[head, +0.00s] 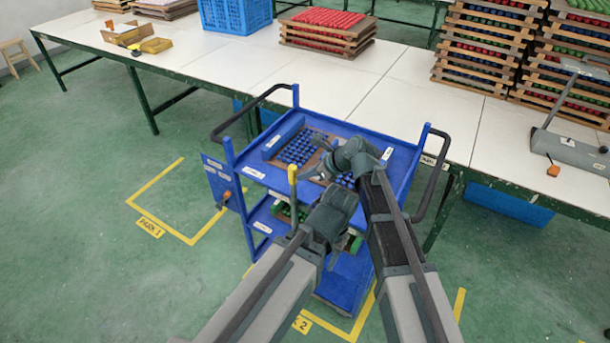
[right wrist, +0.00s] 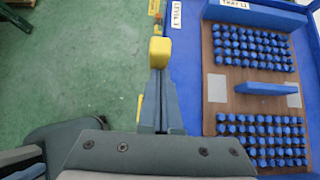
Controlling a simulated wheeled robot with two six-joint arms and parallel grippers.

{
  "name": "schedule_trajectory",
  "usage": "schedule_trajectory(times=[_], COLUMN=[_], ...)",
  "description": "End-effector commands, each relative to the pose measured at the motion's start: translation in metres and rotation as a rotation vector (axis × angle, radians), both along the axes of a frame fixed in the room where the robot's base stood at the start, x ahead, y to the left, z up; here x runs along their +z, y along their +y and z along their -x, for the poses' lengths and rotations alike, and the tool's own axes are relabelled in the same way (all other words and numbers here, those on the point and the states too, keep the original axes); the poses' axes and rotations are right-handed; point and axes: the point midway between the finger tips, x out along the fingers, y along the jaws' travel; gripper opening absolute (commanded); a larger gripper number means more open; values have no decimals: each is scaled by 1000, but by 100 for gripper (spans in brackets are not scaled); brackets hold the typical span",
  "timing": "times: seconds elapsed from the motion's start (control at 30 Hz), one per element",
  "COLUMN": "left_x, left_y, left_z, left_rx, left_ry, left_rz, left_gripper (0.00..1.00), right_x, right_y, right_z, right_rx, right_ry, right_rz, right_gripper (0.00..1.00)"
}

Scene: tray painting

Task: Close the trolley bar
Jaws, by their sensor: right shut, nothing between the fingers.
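The blue trolley (head: 345,275) stands in front of the long table. A yellow-capped upright bar (head: 292,178) shows at its near edge. In the right wrist view the bar's yellow end (right wrist: 160,52) is just beyond my fingertips; I cannot tell whether they touch. My right gripper (head: 311,172) reaches left across the trolley's near edge. In the right wrist view its fingers (right wrist: 160,88) are shut with nothing between them.
A tray (right wrist: 216,104) of blue pieces lies on the trolley's top shelf; green pieces show lower down. Dark handles (head: 428,190) stick out at the trolley's sides. The table (head: 235,68) behind holds stacked trays. Green floor with a yellow-marked bay (head: 160,232) is clear at left.

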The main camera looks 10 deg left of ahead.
Motion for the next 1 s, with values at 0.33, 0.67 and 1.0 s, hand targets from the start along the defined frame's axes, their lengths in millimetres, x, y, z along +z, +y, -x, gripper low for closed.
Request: schedule_trajectory(times=[0.33, 0.67, 1.0], left_x=[29, 64, 71], left_y=[0, 0, 0], left_z=[0, 0, 0], left_rx=[0, 0, -1], left_ry=[0, 0, 0], left_rz=[0, 0, 0], left_gripper=[50, 50, 50], right_x=[28, 63, 70], right_y=[-53, -91, -101], right_z=[20, 31, 34], right_rx=[1, 1, 4], right_ry=[2, 2, 2], right_rz=[3, 6, 6], right_gripper=[0, 0, 0])
